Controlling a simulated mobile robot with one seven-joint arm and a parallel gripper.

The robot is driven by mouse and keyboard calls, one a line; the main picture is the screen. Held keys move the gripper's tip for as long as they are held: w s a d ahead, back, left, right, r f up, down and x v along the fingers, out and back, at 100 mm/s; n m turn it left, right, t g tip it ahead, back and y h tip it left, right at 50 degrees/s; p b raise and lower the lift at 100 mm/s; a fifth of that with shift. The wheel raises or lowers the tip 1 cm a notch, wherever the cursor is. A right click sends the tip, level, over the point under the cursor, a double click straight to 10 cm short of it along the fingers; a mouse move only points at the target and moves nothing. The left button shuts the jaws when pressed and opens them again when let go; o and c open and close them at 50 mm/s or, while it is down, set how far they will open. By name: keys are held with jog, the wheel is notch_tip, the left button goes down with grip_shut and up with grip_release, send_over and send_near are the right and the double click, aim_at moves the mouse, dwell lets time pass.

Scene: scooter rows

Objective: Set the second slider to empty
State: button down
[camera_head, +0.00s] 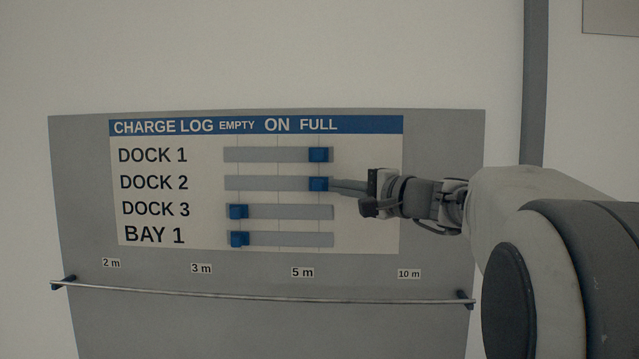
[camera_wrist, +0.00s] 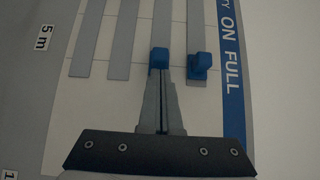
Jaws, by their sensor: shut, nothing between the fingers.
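The DOCK 1 knob (camera_head: 318,155) is under FULL, close above. The DOCK 3 knob (camera_head: 238,212) and BAY 1 knob (camera_head: 239,239) are under EMPTY. A metal rail (camera_head: 260,295) crosses below the panel. The DOCK 2 track left of its knob is clear.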

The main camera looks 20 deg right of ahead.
jog(key=shift+w+a, duration=0.1)
jog(key=shift+a, duration=0.1)
jog(key=w+a+b, duration=0.2)
jog(key=a, duration=0.3)
jog(key=w+a+b, duration=0.2)
jog(key=a, duration=0.3)
jog(key=w+a+b, duration=0.2)
jog(key=a, duration=0.4)
jog(key=shift+w+a, duration=0.1)
jog(key=shift+w, duration=0.25)
